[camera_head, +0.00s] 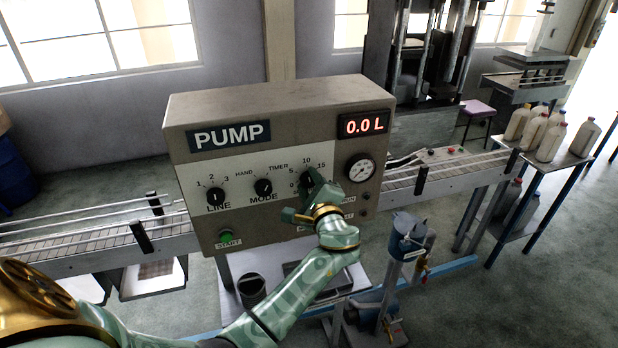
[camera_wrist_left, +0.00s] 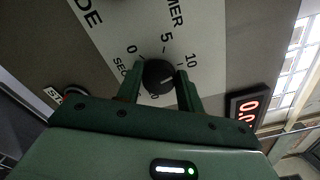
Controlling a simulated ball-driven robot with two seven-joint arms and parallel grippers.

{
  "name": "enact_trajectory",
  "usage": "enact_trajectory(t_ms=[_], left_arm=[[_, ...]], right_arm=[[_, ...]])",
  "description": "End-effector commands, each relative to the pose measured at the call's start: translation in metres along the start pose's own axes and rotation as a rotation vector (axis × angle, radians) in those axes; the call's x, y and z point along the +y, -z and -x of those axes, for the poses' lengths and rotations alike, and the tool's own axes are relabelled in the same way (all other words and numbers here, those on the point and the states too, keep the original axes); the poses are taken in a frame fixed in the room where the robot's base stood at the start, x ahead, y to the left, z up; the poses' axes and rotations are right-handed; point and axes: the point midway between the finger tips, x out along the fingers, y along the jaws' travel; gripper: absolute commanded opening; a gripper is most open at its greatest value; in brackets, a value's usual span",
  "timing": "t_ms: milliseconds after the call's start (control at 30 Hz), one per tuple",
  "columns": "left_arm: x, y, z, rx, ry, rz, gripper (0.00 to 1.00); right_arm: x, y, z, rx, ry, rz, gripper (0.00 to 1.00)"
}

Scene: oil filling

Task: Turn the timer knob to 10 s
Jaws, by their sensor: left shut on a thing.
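The timer knob (camera_wrist_left: 158,75) is black and round, on the front of the grey pump box (camera_head: 280,95), with a scale marked 0, 5, 10 and 15. My left gripper (camera_head: 309,187) is at the knob in the head view and mostly covers it. In the left wrist view my left gripper's two green fingers (camera_wrist_left: 159,86) stand on either side of the knob, shut on it. A short white mark on the knob points roughly toward the 10 side; the exact reading is unclear. My right gripper is out of view.
The mode knob (camera_head: 263,187), line knob (camera_head: 187,196) and green start button (camera_head: 226,236) are left of the timer. A red display (camera_head: 363,124) reads 0.0 L above a round gauge (camera_head: 360,168). A conveyor (camera_head: 100,243) runs behind the box.

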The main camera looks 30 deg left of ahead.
Motion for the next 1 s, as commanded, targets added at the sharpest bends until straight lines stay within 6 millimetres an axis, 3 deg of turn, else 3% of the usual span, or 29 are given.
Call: enact_trajectory(t_ms=[400,933,967,1000], left_arm=[[0.000,0.001,0.001,0.003,-0.001,-0.174,0.14],[0.001,0.002,0.001,0.004,-0.001,-0.195,0.14],[0.001,0.002,0.001,0.004,-0.001,-0.195,0.46],[0.001,0.002,0.001,0.004,-0.001,-0.195,0.57]], right_arm=[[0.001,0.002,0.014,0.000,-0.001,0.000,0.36],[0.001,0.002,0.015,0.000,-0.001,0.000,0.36],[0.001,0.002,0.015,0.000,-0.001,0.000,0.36],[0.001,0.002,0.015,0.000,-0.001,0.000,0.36]])
